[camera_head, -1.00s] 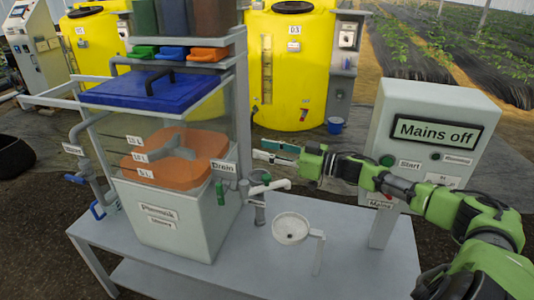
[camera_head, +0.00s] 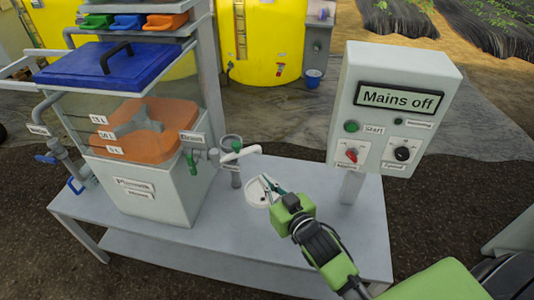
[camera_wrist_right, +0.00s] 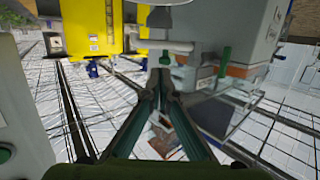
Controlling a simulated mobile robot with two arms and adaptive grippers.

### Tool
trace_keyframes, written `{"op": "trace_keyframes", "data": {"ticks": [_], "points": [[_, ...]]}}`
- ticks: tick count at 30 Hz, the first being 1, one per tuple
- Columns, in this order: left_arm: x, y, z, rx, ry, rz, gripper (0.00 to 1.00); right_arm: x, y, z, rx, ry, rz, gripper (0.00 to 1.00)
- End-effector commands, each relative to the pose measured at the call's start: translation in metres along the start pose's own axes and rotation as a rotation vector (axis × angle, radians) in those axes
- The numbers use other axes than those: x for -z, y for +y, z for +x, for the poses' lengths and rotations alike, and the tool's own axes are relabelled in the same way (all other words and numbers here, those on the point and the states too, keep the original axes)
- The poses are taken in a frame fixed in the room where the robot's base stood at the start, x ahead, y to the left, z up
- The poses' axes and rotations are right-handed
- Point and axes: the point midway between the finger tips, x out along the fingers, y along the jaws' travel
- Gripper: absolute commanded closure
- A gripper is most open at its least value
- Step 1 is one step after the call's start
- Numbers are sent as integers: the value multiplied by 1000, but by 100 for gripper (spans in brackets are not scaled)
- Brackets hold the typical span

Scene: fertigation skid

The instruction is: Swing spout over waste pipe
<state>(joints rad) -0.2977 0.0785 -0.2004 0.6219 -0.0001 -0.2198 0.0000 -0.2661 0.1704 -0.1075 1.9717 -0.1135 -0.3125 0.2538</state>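The white spout (camera_head: 240,153) extends right from the drain valve with its green handle (camera_head: 191,160). A grey upright pipe with a wide open top (camera_head: 231,142), likely the waste pipe, stands close beside the spout; I cannot tell whether the spout end lies over it. My right gripper (camera_head: 267,184) points toward the spout from the front right, above a white round dish (camera_head: 254,196), which it partly hides. In the right wrist view its fingertips (camera_wrist_right: 161,73) come together with nothing seen between them, and the white spout (camera_wrist_right: 165,45) lies beyond. My left gripper is not in view.
The tank with a blue lid (camera_head: 115,70) stands left on the grey bench (camera_head: 165,247). The "Mains off" control box (camera_head: 395,105) stands on a post at right. The bench front is clear. A yellow tank (camera_head: 265,40) is behind.

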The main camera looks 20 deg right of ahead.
Motion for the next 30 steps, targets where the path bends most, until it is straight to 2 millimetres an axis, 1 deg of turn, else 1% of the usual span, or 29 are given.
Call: {"op": "trace_keyframes", "data": {"ticks": [2,5,8,12,18,21,24,30], "points": [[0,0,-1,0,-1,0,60,0,0,1,-7,-8,-1,100],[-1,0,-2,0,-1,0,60,0,0,10,-8,-9,-2,100],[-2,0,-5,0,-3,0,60,1,-1,27,-7,-7,-2,100],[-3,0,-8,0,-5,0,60,1,0,57,-7,-7,-1,100],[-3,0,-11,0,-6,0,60,0,0,97,-6,-8,-1,100],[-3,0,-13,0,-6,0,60,0,0,112,-5,-7,-1,100],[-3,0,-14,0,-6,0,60,-1,0,124,-6,-8,0,100],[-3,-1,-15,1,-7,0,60,-2,0,137,-6,-8,0,100]]}}
